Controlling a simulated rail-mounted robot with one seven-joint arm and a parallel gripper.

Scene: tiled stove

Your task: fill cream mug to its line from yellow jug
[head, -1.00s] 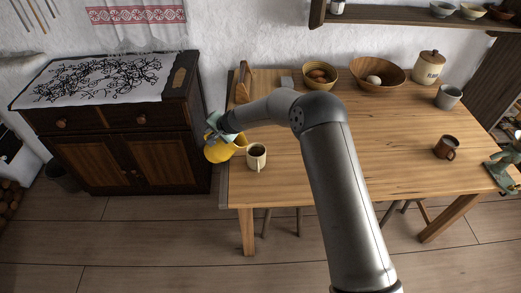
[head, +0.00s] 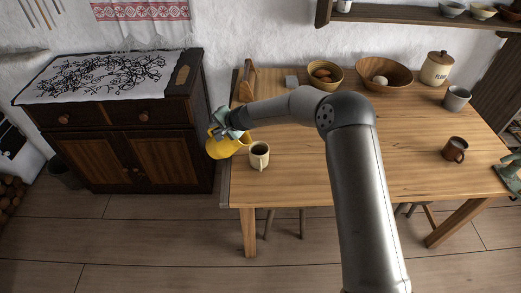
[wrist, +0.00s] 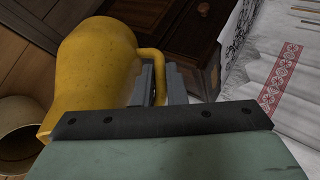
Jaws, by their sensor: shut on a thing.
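The yellow jug (head: 222,148) is held tilted in the air at the table's left end, its spout side toward the mug. My gripper (head: 226,127) is shut on the jug's handle, which shows between the fingers in the wrist view (wrist: 157,75). The cream mug (head: 259,161) stands upright on the table just right of the jug, with dark contents or a dark inside. Part of a cream round vessel, apparently this mug (wrist: 14,112), shows at the lower left of the wrist view, beside the jug's rim. I see no stream, and cannot make out the mug's line.
A brown mug (head: 454,149), a grey cup (head: 456,98) and a lidded flour jar (head: 437,68) stand at the table's right. Two bowls (head: 325,76) (head: 384,74) stand at the back. A dark cabinet (head: 120,140) is left of the table. The table's middle is clear.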

